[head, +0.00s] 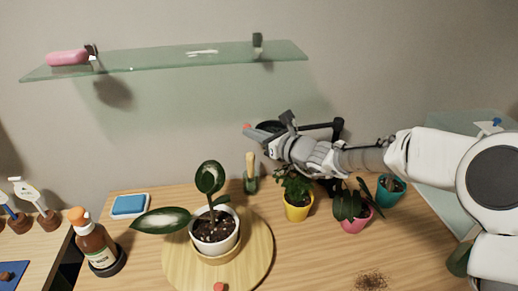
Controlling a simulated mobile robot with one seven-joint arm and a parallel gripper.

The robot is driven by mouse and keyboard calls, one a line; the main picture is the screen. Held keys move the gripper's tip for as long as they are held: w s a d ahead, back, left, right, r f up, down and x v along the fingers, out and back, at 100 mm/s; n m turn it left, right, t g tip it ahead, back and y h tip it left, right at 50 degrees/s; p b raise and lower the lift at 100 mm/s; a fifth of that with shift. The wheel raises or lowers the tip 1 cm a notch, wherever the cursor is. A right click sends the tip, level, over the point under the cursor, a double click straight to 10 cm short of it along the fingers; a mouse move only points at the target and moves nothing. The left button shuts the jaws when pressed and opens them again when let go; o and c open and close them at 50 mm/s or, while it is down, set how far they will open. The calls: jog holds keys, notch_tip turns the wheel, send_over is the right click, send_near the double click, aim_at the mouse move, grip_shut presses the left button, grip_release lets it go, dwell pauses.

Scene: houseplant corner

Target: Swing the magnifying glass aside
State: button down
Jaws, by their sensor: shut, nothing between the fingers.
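The magnifying glass (322,126) shows as a black jointed arm behind my wrist, with a dark oval head at its left end. My wrist and hand hide much of the head and the lower part of the stand. My gripper (254,133) reaches left across the back of the table, above the plants, and its fingers are shut and empty. Its tips are beside the head and a small red tip. I cannot tell whether they touch it.
A white-potted plant (215,229) stands on a round wooden board (258,260). Yellow (298,212), pink (356,225) and teal (390,194) pots stand below my arm. A brown bottle (95,243) is at left. A glass shelf (185,62) hangs above. Soil (371,281) lies at front right.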

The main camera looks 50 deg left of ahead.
jog(key=shift+w+a+r+m+t+b, duration=0.2)
jog(key=shift+a+t+b, duration=0.1)
jog(key=shift+a+b, duration=0.1)
jog(key=shift+w+a+r+m+t+b, duration=0.1)
jog(key=shift+a+m+t+b, duration=0.15)
jog(key=shift+a+t, duration=0.1)
jog(key=shift+r, duration=0.15)
jog(key=shift+d, duration=0.1)
